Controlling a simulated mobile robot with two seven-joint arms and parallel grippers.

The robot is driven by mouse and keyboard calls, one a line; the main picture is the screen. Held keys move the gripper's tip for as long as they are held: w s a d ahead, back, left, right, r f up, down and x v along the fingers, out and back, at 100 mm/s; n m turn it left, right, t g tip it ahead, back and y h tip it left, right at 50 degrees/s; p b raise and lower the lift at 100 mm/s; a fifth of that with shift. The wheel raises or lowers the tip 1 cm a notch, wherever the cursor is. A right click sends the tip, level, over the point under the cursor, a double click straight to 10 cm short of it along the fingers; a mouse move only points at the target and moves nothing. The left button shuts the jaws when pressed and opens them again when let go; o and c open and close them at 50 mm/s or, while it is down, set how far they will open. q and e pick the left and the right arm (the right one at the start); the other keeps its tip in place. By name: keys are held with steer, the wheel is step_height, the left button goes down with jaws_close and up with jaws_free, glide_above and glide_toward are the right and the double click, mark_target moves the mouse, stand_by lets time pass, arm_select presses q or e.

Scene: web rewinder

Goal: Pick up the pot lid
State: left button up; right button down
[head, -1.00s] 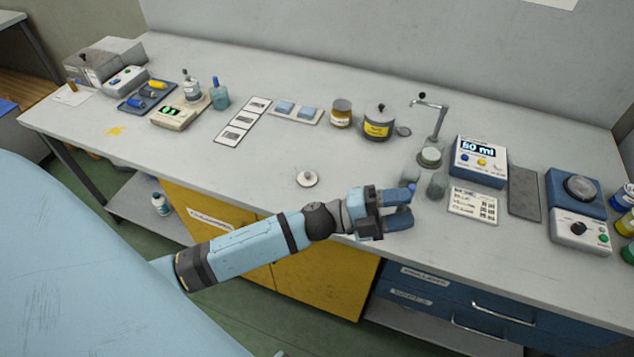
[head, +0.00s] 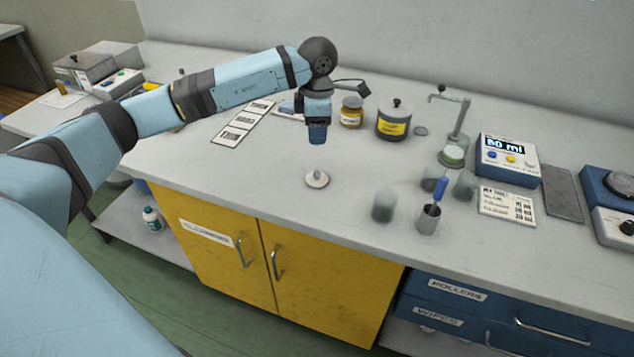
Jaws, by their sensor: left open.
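A small round white pot lid (head: 317,180) with a knob on top lies flat on the grey bench, near its front edge. My left gripper (head: 317,138) points down above and behind it in the head view, apart from it. Its fingers are seen edge-on, and nothing shows held in them; the jaws are open. A grey pot (head: 394,120) with a yellow label and a black knob on its top stands further back to the right. My right gripper is not in view.
A metal cup (head: 427,221) with a blue-handled tool (head: 439,192) and several glass beakers (head: 385,206) stand right of the lid. An amber jar (head: 351,114) stands behind. A display box (head: 508,157) is at right. Bench around the lid is clear.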

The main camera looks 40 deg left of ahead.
arm_select(q)
glide_above(317, 172)
steer(key=f, duration=0.6)
steer(key=shift+w+a+f, duration=0.15)
steer(key=shift+w+f, duration=0.2)
steer(key=f, duration=0.3)
steer(key=f+b, duration=0.1)
steer(key=shift+s+f, duration=0.3)
steer(key=shift+s, duration=0.1)
steer(key=shift+f, duration=0.4)
jaws_close()
